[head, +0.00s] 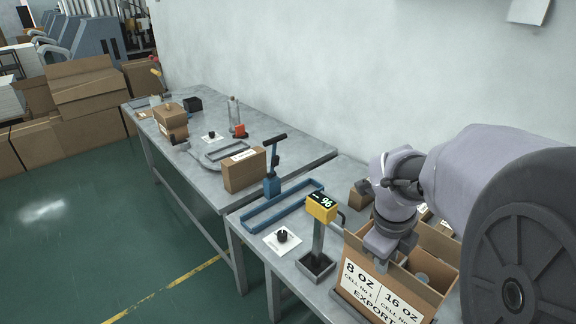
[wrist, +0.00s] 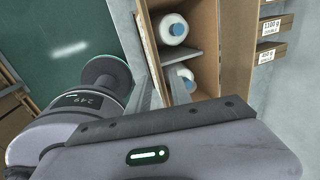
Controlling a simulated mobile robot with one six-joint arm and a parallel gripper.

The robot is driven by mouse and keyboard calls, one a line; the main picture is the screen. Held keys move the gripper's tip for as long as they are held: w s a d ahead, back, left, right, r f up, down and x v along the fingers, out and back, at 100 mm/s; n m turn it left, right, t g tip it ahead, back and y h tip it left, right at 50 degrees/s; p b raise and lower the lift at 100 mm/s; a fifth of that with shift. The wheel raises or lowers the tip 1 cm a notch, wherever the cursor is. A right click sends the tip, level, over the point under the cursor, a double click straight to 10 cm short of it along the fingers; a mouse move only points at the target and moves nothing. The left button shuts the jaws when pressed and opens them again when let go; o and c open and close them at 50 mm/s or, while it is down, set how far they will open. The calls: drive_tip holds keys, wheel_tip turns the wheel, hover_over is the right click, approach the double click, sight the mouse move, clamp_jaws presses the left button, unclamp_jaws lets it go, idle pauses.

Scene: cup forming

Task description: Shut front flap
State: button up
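An open cardboard carton (head: 440,244) stands at the near right end of the bench. Its front face (head: 374,294) bears a white label with "8 OZ", "16 OZ" and "EXPORT". I cannot tell whether this panel is the front flap hanging down or the wall itself. In the wrist view the carton's brown side (wrist: 205,25) shows, with two white round-topped items (wrist: 173,29) inside, apart from each other. My gripper (head: 384,252) points down at the carton's front upper edge. Its fingertips are partly hidden, and their opening does not show clearly.
A blue frame (head: 284,208), a black knob on a white card (head: 282,237) and a closed box (head: 244,170) lie farther left.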

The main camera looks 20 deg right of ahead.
drive_tip(key=shift+c, duration=0.4)
clamp_jaws()
idle(1.1)
